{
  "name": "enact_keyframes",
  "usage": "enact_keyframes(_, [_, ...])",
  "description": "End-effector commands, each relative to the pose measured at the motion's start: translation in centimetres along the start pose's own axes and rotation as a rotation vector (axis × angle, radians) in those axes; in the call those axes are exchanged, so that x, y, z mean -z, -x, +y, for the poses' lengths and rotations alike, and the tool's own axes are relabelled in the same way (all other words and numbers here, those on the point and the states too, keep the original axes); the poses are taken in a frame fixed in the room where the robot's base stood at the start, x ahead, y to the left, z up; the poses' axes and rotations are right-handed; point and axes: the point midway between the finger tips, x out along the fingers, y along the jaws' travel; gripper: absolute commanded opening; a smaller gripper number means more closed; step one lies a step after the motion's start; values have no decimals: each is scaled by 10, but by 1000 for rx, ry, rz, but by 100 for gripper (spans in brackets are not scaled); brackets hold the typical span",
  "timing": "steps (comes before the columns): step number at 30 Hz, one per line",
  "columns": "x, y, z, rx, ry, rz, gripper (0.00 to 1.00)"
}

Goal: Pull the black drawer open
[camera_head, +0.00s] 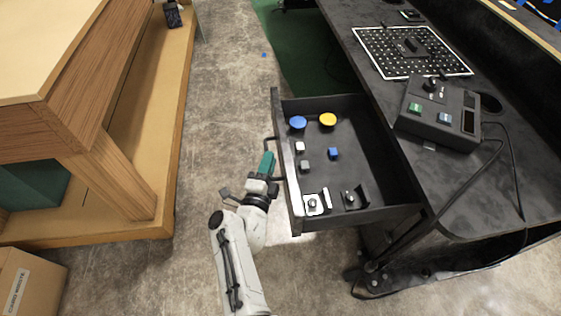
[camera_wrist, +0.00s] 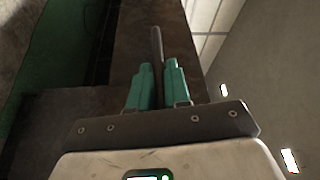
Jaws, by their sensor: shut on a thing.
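The black drawer (camera_head: 375,205) stands well out from under the black desk in the head view, with its inside showing. Its front panel faces left and carries a dark bar handle (camera_head: 268,143). My gripper (camera_head: 267,164) is at the handle with its green fingers. In the wrist view the two green fingers (camera_wrist: 158,85) are close on either side of the dark handle bar (camera_wrist: 157,48). The gripper is shut on the handle. The fingers hide part of the handle in the head view.
The drawer holds a blue disc (camera_head: 298,123), a yellow disc (camera_head: 327,120), small cubes and switch-like parts. A control box (camera_head: 440,112) and a perforated board (camera_head: 412,52) lie on the desk. A wooden bench (camera_head: 110,180) stands at left; bare floor (camera_head: 215,90) lies between.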

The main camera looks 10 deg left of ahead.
Motion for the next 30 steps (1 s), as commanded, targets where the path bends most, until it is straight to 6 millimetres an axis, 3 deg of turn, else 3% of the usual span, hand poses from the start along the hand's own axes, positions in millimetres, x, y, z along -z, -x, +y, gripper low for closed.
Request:
enact_keyframes(13, [-3,2,2,-5,-1,0,0])
enact_keyframes(14, [-3,2,2,-5,-1,0,18])
enact_keyframes(20, [-3,2,1,-3,-1,1,37])
enact_keyframes(30, [-4,7,-1,-1,0,-2,38])
